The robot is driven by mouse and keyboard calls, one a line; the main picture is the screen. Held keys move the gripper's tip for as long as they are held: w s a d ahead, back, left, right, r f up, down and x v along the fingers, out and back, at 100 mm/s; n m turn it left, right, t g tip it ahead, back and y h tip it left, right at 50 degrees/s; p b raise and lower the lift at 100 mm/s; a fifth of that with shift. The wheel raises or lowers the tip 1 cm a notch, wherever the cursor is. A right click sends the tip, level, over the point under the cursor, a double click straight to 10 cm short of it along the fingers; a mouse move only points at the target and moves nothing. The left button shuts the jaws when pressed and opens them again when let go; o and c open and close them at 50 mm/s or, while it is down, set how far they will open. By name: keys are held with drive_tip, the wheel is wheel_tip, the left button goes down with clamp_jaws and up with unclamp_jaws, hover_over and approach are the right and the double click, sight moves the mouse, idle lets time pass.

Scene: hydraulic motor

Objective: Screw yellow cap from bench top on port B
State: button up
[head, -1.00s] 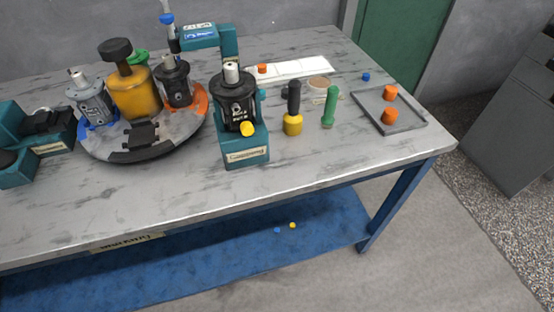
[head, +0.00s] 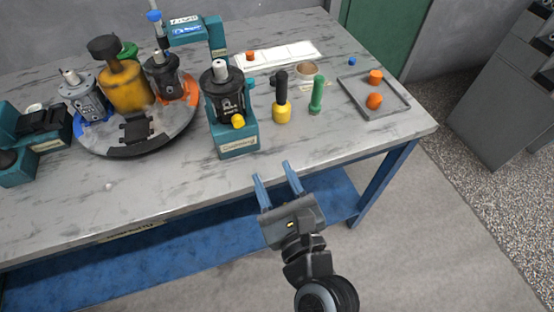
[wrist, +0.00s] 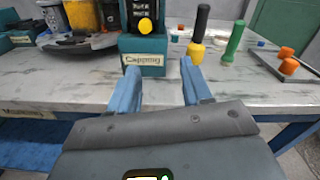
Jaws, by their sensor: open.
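A yellow cap (head: 238,121) sits against the front of the dark motor (head: 222,92), low down; it also shows in the wrist view (wrist: 145,25). The motor stands upright in the teal capping stand (head: 238,147). I cannot read a port letter, nor tell how the cap is seated. No loose yellow cap shows on the bench top (head: 170,180). My gripper (head: 274,172) is open and empty, in front of the bench's front edge. In the wrist view its blue fingers (wrist: 157,85) point at the bench, below and slightly right of the stand.
A yellow-and-black tool (head: 281,100) and a green tool (head: 317,96) stand right of the stand. A grey tray (head: 391,105) holds two orange caps. A blue cap (head: 352,61) lies behind. A round fixture (head: 150,147) with motors is left. The bench front is mostly clear.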

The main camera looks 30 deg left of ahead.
sight(239, 124)
drive_tip(key=shift+m+g+y, duration=0.3)
drive_tip(key=shift+m+y, duration=0.1)
drive_tip(key=shift+m, duration=0.2)
drive_tip(key=shift+s+a+r+p+x, duration=0.1)
drive_tip(key=shift+s+a+r+x, duration=0.15)
drive_tip(key=shift+x, duration=1.7)
drive_tip(key=shift+s+a+r+p+x, duration=0.15)
drive_tip(key=shift+s+r+x, duration=0.1)
drive_tip(key=shift+x, duration=1.7)
drive_tip(key=shift+s+a+r+p+x, duration=0.15)
drive_tip(key=shift+s+r+x, duration=0.1)
drive_tip(key=shift+x, duration=1.7)
drive_tip(key=shift+d, duration=0.1)
clamp_jaws()
drive_tip(key=shift+r, duration=0.1)
drive_tip(key=shift+m+p, duration=0.5)
drive_tip(key=shift+m, duration=0.8)
